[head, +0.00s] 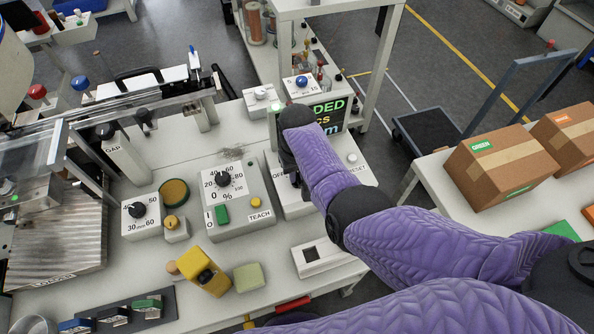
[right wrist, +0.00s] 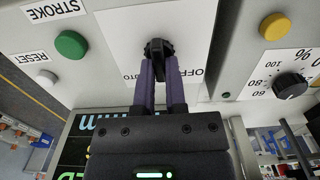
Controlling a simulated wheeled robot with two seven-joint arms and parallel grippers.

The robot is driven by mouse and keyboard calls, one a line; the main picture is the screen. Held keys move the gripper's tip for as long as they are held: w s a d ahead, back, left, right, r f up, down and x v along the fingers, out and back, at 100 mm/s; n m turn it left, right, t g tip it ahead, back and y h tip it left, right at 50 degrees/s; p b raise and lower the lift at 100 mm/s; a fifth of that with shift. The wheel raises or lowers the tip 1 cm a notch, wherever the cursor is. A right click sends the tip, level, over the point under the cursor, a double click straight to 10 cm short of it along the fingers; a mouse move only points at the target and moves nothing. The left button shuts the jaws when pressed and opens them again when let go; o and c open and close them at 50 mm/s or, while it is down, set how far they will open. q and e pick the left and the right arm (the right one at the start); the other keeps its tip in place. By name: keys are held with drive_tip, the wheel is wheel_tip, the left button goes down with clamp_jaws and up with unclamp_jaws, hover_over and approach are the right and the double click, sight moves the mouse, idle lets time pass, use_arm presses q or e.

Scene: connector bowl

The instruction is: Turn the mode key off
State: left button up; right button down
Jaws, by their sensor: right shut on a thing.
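The mode key (right wrist: 158,47) is a black knob on a white label plate, seen in the right wrist view. My right gripper (right wrist: 160,66) is shut on it, one finger on each side. Part of the word OFF (right wrist: 191,72) shows to the right of the fingers, and the end of another label shows to the left. Which mark the key points to cannot be told. In the head view my right gripper (head: 291,172) is over the panel (head: 297,207), hiding the key, with OFF to its left. My left gripper is not in view.
Beside the key are a green button (right wrist: 71,45) and a white reset button (right wrist: 46,79). A grey box with a percent dial (head: 223,180) stands left of the panel in the head view. A lettered display (head: 330,114) stands behind it. A yellow block (head: 203,271) is in front.

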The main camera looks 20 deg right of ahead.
drive_tip(key=shift+r+n+p, duration=0.1)
drive_tip(key=shift+n+p, duration=0.3)
drive_tip(key=shift+n, duration=1.2)
drive_tip(key=shift+a+n+p, duration=0.1)
drive_tip(key=shift+n+p, duration=0.45)
drive_tip(key=shift+n, duration=1.85)
drive_tip(key=shift+s+n, duration=0.1)
drive_tip(key=shift+n, duration=0.2)
